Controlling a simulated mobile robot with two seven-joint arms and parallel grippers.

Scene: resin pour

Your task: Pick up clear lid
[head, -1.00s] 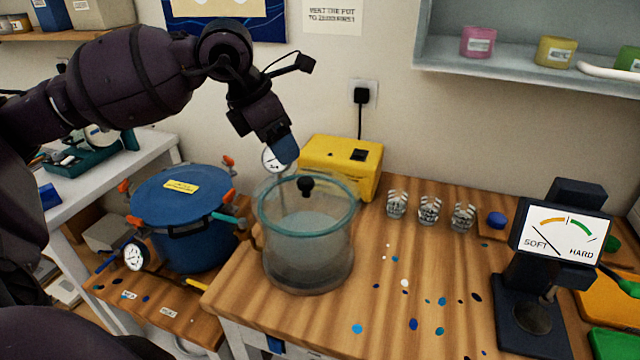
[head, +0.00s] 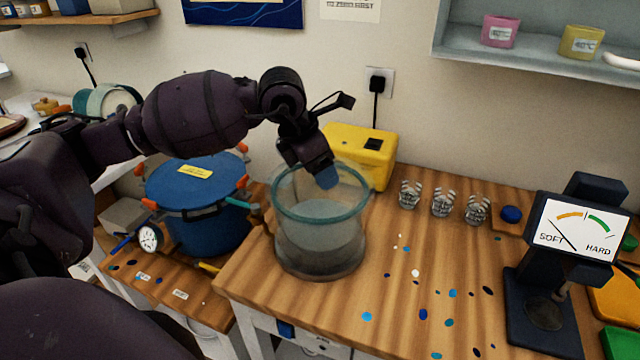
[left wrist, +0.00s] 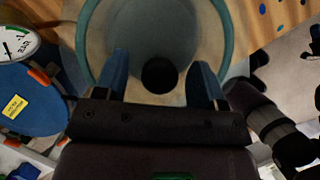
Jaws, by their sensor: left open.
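The clear lid (head: 320,217) has a teal rim and lies on top of the clear glass pot (head: 318,255) on the wooden bench. The lid shows in the left wrist view (left wrist: 229,38) with its round black knob (left wrist: 159,75). My left gripper (head: 328,179) is over the lid, pointing down, and hides the knob in the head view. In the left wrist view its two blue fingers are apart, with the knob showing between them. I cannot tell how far down the knob the fingers reach.
A yellow box (head: 360,153) stands close behind the pot. A blue pressure pot (head: 197,195) with a gauge is at left. Several small clear cups (head: 443,203) and a hardness meter (head: 572,232) stand to the right. Bare bench with coloured spots lies in front.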

